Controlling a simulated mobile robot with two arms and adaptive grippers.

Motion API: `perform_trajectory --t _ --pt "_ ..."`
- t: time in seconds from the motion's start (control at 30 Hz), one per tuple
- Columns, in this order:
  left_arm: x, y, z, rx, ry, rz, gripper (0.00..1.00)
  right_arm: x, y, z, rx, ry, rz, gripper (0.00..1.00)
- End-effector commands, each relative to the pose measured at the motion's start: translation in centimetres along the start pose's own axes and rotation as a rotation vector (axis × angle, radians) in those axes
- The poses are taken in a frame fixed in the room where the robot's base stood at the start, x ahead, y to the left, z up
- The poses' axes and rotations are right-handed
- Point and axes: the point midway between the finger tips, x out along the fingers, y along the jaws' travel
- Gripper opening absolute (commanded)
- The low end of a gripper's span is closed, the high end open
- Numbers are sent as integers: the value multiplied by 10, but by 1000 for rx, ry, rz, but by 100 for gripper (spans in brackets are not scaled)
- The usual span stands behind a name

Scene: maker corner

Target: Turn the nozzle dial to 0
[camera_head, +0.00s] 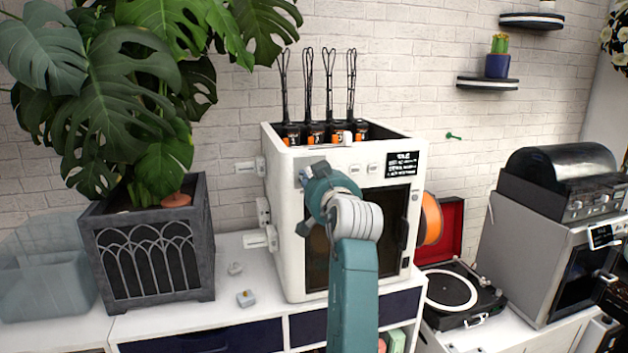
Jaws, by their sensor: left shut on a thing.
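The white 3D printer (290,235) stands on the white cabinet, with a row of small controls along the top of its front face. My left arm reaches up in front of it, and my left gripper (306,177) is at the upper left corner of that face. The gripper is shut on what seems to be the nozzle dial, which the gripper hides, so its setting cannot be read. A small black display (403,165) with white text is at the upper right of the face; the text is too small to read. My right gripper is not in view.
A large plant in a dark planter (150,255) stands to the left. Two small white parts lie on the cabinet top (190,318). White fittings (262,212) stick out from the printer's left side. A turntable (455,292) and an orange spool (430,220) are to the right.

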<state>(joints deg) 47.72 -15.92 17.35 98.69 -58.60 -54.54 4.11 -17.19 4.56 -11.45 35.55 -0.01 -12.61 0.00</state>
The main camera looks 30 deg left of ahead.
Motion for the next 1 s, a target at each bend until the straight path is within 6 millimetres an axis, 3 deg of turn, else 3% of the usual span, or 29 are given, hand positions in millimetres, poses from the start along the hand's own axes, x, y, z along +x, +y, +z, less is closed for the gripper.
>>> perform_trajectory --t 0.4,0.43,0.5,0.83,1.0 --pt "-1 0 -7 -11 14 2 0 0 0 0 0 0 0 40" --pt "-1 0 -7 -11 14 2 31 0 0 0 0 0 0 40" --pt "-1 0 -6 -10 13 1 44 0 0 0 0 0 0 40" --pt "-1 -1 -6 -8 7 0 44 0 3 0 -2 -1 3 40" --pt "-2 -5 -28 -11 10 0 44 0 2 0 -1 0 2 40"
